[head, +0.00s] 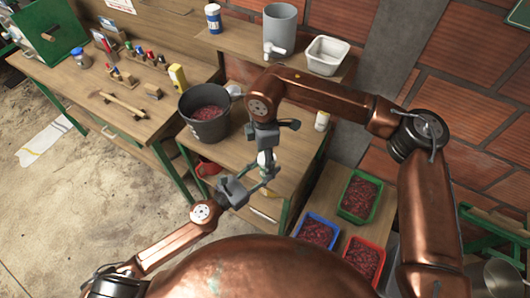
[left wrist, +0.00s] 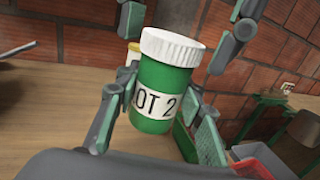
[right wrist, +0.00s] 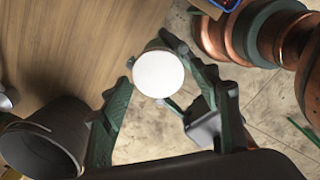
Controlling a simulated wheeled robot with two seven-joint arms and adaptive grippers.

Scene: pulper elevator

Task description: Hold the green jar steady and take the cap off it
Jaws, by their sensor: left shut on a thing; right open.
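The green jar (left wrist: 150,88) stands roughly upright between the fingers of my left gripper (left wrist: 158,112), which is shut on its sides. Its label reads "OT 2" in the part that shows. The white ribbed cap (left wrist: 172,47) sits on the jar and shows from above in the right wrist view (right wrist: 158,74). My right gripper (right wrist: 152,66) is open above the jar, with its fingers on either side of the cap and apart from it. In the head view, my left gripper (head: 257,186) and the jar are small and partly hidden by my right gripper (head: 266,158).
The jar is held in the air by the wooden table (head: 233,150). A dark bucket of red beans (head: 205,112) stands on that table, left of my right gripper. Green, blue (head: 318,231) and red trays of beans stand at the right. A workbench with tools (head: 75,82) is at the left.

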